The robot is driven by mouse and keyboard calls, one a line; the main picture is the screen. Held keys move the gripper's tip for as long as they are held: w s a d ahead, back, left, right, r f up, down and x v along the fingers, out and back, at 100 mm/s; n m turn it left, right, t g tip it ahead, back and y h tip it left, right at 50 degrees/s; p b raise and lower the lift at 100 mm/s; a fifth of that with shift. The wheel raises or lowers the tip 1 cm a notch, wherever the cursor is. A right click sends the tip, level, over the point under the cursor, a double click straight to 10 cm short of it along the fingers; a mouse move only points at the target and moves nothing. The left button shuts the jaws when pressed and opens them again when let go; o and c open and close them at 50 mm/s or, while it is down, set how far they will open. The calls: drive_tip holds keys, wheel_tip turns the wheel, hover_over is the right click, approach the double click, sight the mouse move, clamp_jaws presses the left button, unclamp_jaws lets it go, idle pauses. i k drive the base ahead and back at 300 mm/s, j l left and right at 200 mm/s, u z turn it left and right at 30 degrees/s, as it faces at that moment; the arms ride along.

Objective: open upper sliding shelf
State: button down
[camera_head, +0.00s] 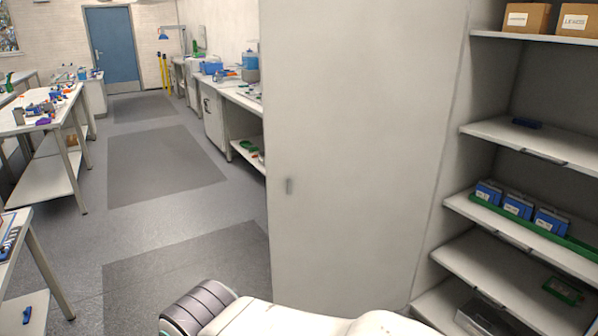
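An open shelf unit stands at the right. The shelf below (462,204) bears blue boxes (518,206) in a green tray (575,243). A lower shelf (460,257) bears a green item (563,290). White and dark grey parts of my arm show at the bottom. My gripper is not visible.
A tall pale cabinet panel (355,150) stands left of the shelves, close to me. Cardboard boxes (526,18) sit on the top shelf (500,36). Workbenches (45,128) line the left. Open grey floor (165,225) leads back to a blue door (112,45).

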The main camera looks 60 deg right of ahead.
sight(562, 148)
drive_tip(key=i+l+z, duration=0.15)
drive_tip(key=i+z, duration=0.25)
drive_tip(key=z, duration=0.15)
drive_tip(key=i+z, duration=0.35)
drive_tip(key=z, duration=0.2)
drive_tip(key=i+j+z, duration=0.2)
drive_tip(key=i+z, duration=0.3)
drive_tip(key=i+j+z, duration=0.2)
drive_tip(key=j+z, duration=0.15)
drive_tip(key=z, duration=0.2)
drive_tip(key=i+j+z, duration=0.25)
drive_tip(key=j+z, duration=0.3)
drive_tip(key=i+j+z, duration=0.2)
drive_tip(key=j+z, duration=1.45)
drive_tip(key=l, duration=1.55)
drive_tip(key=i+l+u, duration=0.25)
drive_tip(key=u, duration=0.25)
drive_tip(key=i+l+u, duration=0.7)
drive_tip(key=l+u, duration=0.25)
drive_tip(key=i+l+u, duration=0.15)
drive_tip(key=l+u, duration=0.8)
drive_tip(key=l, duration=0.15)
drive_tip(key=l+u, duration=0.45)
drive_tip(key=l, duration=0.15)
drive_tip(key=k+l+u, duration=0.15)
drive_tip(key=l+u, duration=0.35)
drive_tip(key=k+l+u, duration=0.25)
drive_tip(key=l+u, duration=0.2)
drive_tip(key=l, duration=0.15)
